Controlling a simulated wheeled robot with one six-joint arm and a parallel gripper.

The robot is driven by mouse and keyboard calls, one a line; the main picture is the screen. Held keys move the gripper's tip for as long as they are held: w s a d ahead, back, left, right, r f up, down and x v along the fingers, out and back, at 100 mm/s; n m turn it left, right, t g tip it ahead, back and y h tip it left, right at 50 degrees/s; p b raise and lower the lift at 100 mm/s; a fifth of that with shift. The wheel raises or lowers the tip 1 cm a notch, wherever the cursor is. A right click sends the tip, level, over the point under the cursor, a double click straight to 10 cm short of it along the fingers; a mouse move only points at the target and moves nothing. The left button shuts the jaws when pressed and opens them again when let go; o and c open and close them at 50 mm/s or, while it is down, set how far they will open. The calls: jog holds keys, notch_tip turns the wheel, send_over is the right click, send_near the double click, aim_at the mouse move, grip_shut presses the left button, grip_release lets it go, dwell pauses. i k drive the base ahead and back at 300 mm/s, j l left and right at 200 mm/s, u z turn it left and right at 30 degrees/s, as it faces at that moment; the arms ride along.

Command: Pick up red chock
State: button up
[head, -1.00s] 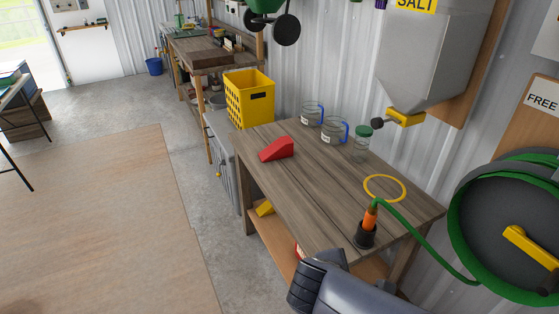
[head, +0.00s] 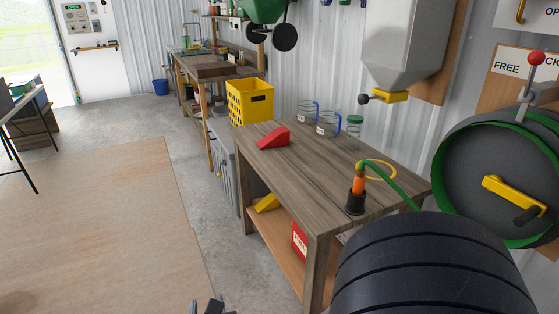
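The red chock (head: 274,138) is a wedge lying on the far left part of the wooden workbench top (head: 300,170). It stands clear of the jars and nothing touches it from above. Only dark tips of what looks like my gripper (head: 208,307) show at the bottom edge, low in front of the bench and well apart from the chock. Most of the gripper is cut off by the frame, so its opening cannot be judged.
Two glass jars with blue handles (head: 327,124) and a green-lidded jar (head: 355,126) stand along the back. A hose nozzle in a black holder (head: 356,190) and a yellow ring (head: 378,169) are at the right. A yellow wedge (head: 265,203) lies on the lower shelf.

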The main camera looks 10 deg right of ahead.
aim_at(281, 137)
jog(key=k+z, duration=0.35)
jog(key=z, duration=0.15)
jog(key=k+l+z, duration=0.2)
jog(key=z, duration=0.75)
jog(key=j+z, duration=0.15)
jog(key=z, duration=0.7)
jog(key=j+z, duration=0.1)
jog(key=z, duration=0.35)
jog(key=k+j, duration=0.1)
jog(key=j, duration=0.6)
jog(key=k+j, duration=0.1)
jog(key=j, duration=0.6)
jog(key=k+j, duration=0.1)
jog(key=j, duration=0.6)
jog(key=k+j, duration=0.1)
jog(key=j, duration=0.55)
jog(key=k+j, duration=0.1)
jog(key=j, duration=0.6)
jog(key=k+j, duration=0.1)
jog(key=j, duration=0.6)
jog(key=k+j, duration=0.1)
jog(key=j, duration=0.6)
jog(key=k+j+z, duration=0.1)
jog(key=j, duration=0.6)
